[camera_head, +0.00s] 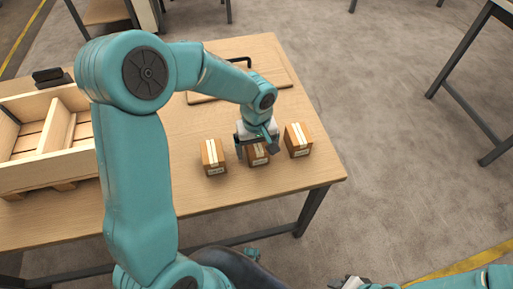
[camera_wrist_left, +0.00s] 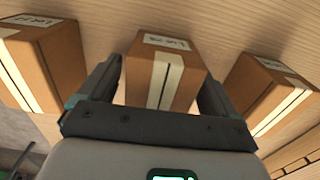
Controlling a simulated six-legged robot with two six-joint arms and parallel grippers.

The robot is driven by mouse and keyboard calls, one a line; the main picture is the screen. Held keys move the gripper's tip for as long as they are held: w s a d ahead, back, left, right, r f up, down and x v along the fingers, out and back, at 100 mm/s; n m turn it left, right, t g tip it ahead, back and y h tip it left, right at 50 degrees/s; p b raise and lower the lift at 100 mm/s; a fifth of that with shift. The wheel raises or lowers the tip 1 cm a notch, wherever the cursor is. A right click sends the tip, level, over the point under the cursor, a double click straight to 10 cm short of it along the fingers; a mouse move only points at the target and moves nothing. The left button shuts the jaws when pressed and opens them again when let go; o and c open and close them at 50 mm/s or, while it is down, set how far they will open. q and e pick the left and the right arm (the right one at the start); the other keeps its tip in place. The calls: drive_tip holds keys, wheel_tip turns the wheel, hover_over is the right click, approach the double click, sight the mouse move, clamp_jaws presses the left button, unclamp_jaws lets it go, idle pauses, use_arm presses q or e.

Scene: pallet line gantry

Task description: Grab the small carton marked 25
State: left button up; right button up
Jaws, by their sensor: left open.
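Three small brown cartons with pale tape stand in a row near the table's front edge. In the head view they are the left carton (camera_head: 213,156), the middle carton (camera_head: 258,157) and the right carton (camera_head: 298,141). Their labels are too small or blurred to read, so I cannot tell which is marked 25. My left gripper (camera_head: 256,150) is open over the middle carton. In the left wrist view the middle carton (camera_wrist_left: 190,80) sits between the gripper's fingers (camera_wrist_left: 157,100), partly hidden by the gripper body. My right gripper (camera_head: 346,283) shows only partly at the bottom edge.
The outer cartons stand close on both sides of the left gripper. A divided wooden crate (camera_head: 45,172) stands on the table's left. A wooden board (camera_head: 280,68) with a black handle lies behind the cartons. The table (camera_head: 310,172) ends just in front and right of them.

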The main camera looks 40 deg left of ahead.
use_arm(q)
drive_tip(key=c, duration=1.3)
drive_tip(key=shift+o, duration=0.2)
drive_tip(key=shift+r, duration=0.1)
